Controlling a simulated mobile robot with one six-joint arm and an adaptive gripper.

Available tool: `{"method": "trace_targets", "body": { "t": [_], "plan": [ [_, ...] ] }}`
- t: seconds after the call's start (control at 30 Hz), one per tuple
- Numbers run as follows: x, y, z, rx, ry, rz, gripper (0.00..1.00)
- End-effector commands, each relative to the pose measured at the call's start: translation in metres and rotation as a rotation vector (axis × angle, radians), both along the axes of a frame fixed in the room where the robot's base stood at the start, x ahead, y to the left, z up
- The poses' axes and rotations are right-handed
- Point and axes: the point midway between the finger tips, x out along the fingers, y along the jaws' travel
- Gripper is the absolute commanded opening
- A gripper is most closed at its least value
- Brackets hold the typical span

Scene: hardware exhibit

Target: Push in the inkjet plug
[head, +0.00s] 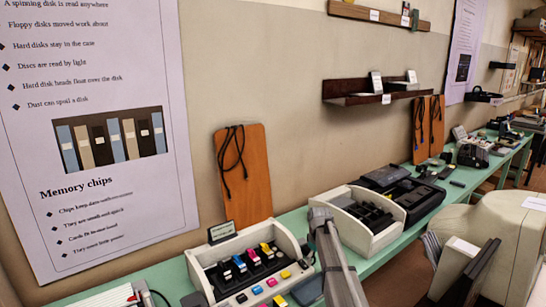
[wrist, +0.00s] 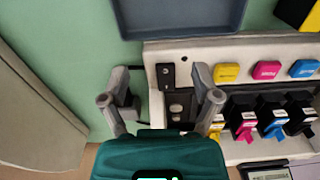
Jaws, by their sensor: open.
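The inkjet printer (head: 238,245) is a cream open-topped unit on the green bench, and its end also shows in the wrist view (wrist: 290,48). Coloured squares and ink cartridges (wrist: 272,112) sit in it. My gripper (wrist: 160,88) is open, its grey fingers straddling the printer's end wall. One finger is outside the wall; the other is over the printer near the yellow square. A short dark piece (wrist: 137,68), possibly the plug or its lead, shows between the outer finger and the wall. The finger partly hides it, so I cannot tell how far in it is.
A blue-grey tray (wrist: 180,18) lies on the bench just in front of the printer. A yellow-and-black cartridge (wrist: 300,12) is near it. A second cream unit (head: 350,228) stands further along. Bare green bench (wrist: 80,45) shows beside the outer finger.

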Motion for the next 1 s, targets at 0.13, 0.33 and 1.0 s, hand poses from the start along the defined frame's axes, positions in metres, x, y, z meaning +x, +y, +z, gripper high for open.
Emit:
{"method": "trace_targets", "body": {
  "t": [0.13, 0.33, 1.0],
  "plan": [
    [-0.021, 0.0, -0.001, 0.0, 0.0, -0.033, 0.8],
    [-0.055, -0.002, -0.003, 0.0, 0.0, -0.095, 0.8],
    [-0.279, -0.009, -0.016, -0.001, 0.0, -0.535, 0.8]
  ]
}}
